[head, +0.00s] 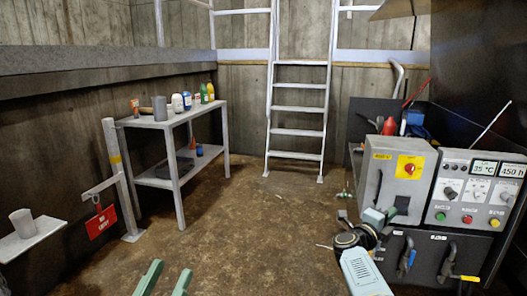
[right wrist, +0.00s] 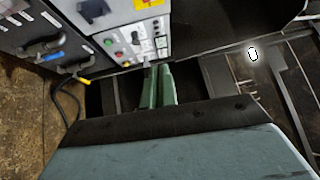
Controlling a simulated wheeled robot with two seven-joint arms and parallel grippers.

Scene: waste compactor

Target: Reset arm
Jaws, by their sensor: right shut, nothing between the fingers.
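My right gripper (right wrist: 157,82) shows in the right wrist view with its two green fingers together and nothing between them. Its tips point toward the lower edge of the control panel (right wrist: 138,42); whether they touch it I cannot tell. In the head view my right arm reaches up from the bottom, with the right gripper (head: 388,214) small and partly hidden in front of the grey switch box (head: 385,185). My left gripper (head: 164,282) shows at the bottom edge as two green fingers apart, empty, over the floor.
The control panel (head: 478,168) has displays, knobs and coloured buttons. Levers with blue and yellow grips (head: 447,262) sit below it. A metal table (head: 180,120) with bottles stands left, beside a post with a red sign (head: 101,222). A ladder (head: 300,100) stands behind. The middle floor is clear.

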